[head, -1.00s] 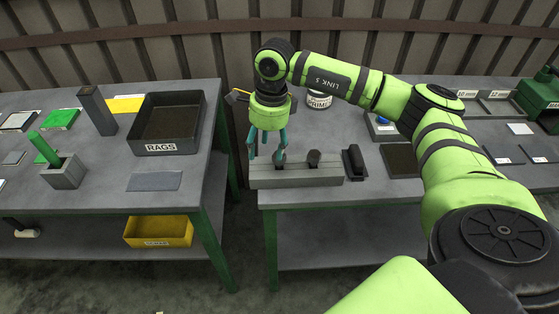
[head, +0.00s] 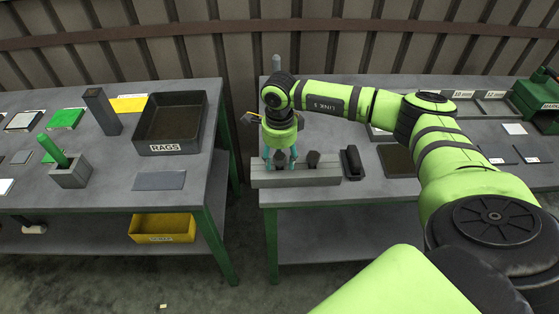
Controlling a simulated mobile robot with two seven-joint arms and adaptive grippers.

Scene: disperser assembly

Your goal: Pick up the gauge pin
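My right gripper (head: 280,158) points down over the left end of a long grey block (head: 297,178) at the front edge of the right table. Its teal fingers are apart, on either side of a dark stub (head: 280,163) standing up from the block. The fingers look open, with no clear contact on the stub. A second dark stub (head: 313,159) stands in the block just to the right. No label shows which piece is the gauge pin; a stub in this block may be it. My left gripper is not in view.
A black upright piece (head: 352,163) and a dark flat tray (head: 396,160) stand right of the block. On the left table are a bin marked RAGS (head: 171,122) and a green rod (head: 53,150) in a grey holder (head: 71,173). A gap separates the tables.

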